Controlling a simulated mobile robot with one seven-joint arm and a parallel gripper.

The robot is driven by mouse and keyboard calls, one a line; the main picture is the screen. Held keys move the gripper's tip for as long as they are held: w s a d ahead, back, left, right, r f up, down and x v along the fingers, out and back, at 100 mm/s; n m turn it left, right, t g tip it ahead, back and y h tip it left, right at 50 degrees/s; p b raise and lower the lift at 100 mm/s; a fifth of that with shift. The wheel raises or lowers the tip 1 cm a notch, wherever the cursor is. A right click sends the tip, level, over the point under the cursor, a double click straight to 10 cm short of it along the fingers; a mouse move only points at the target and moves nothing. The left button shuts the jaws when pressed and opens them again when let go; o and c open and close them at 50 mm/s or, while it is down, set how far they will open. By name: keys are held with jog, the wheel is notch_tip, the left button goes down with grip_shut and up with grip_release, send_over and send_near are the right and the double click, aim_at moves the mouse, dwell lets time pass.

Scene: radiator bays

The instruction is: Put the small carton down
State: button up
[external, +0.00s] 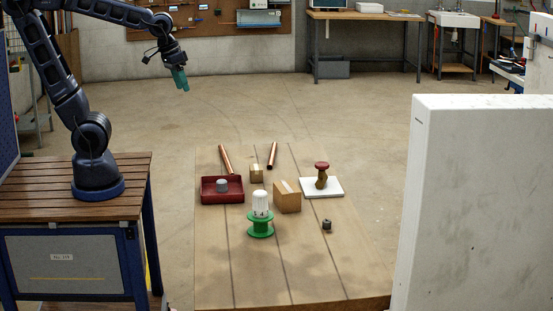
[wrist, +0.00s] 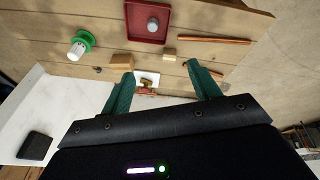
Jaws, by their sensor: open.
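My gripper (external: 182,85) is raised high, to the left of and well apart from the small carton. In the wrist view its green fingers (wrist: 160,70) are spread, with nothing held between them.
The table holds a red tray (external: 222,197) with a grey cylinder (external: 222,185), a white-capped piece (external: 260,204) on a green spool (external: 260,226), and a red-knobbed valve (external: 322,178) on a white plate (external: 337,188). A dark nut (external: 327,225) lies at right. The table front is clear.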

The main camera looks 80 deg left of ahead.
jog(key=s+r+m+t, duration=0.1)
jog(key=s+m, duration=0.3)
jog(key=s, duration=0.4)
jog(key=shift+s+d, duration=0.2)
jog(key=shift+d, duration=0.1)
dwell(0.8)
